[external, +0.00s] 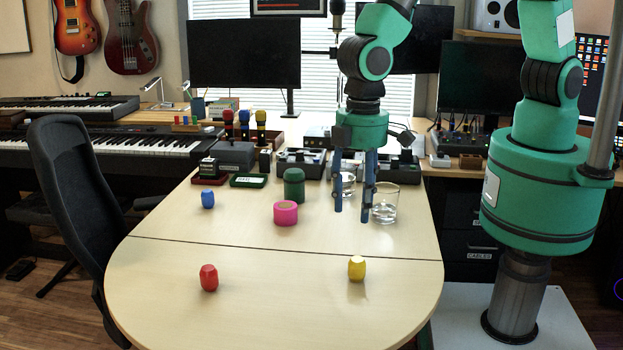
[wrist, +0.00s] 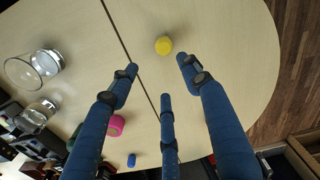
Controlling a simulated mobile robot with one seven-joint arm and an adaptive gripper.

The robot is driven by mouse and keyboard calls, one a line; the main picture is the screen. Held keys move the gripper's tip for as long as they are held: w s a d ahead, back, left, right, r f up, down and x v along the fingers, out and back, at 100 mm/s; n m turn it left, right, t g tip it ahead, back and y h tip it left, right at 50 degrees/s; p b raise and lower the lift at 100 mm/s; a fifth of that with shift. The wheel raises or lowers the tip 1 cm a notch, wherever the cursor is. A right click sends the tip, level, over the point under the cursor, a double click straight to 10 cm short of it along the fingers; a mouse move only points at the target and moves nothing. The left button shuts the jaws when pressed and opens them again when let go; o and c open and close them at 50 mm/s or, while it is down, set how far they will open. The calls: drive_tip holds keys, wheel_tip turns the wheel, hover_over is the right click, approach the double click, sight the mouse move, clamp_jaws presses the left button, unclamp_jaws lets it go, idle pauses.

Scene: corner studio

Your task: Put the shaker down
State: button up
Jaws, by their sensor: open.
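Three small barrel-shaped pieces that could be the shaker stand apart on the table (external: 190,250): a yellow one (external: 357,268) at front right, a red one (external: 209,277) at front left and a blue one (external: 208,198) farther back. I cannot tell which is meant. My gripper (external: 352,210) hangs over the right side of the table, blue fingers pointing down, open and empty. In the wrist view the yellow barrel (wrist: 164,45) lies beyond the spread fingertips, touching none. The blue barrel (wrist: 131,160) shows at the bottom there.
A pink round container (external: 286,213) and a green cylinder (external: 294,185) stand left of my gripper. Two clear glasses stand close by it, one (external: 385,205) at its right. Desk gear fills the back edge. The table's front middle is clear.

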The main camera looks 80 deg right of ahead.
drive_tip(key=s+d+r+m+t, duration=0.1)
drive_tip(key=d+r, duration=0.9)
drive_tip(key=r, duration=0.2)
drive_tip(key=s+d+r+m+t, duration=0.1)
drive_tip(key=d+r, duration=0.8)
drive_tip(key=r, duration=0.3)
drive_tip(key=s+d+r+m+t, duration=0.1)
drive_tip(key=s+d+r, duration=0.5)
drive_tip(key=s+d, duration=0.2)
drive_tip(key=s+d+r+m+t, duration=0.1)
drive_tip(key=s+d+r+t, duration=0.1)
drive_tip(key=s+d+r, duration=0.4)
drive_tip(key=s+d, duration=0.2)
drive_tip(key=s, duration=0.1)
drive_tip(key=shift+s+m, duration=0.4)
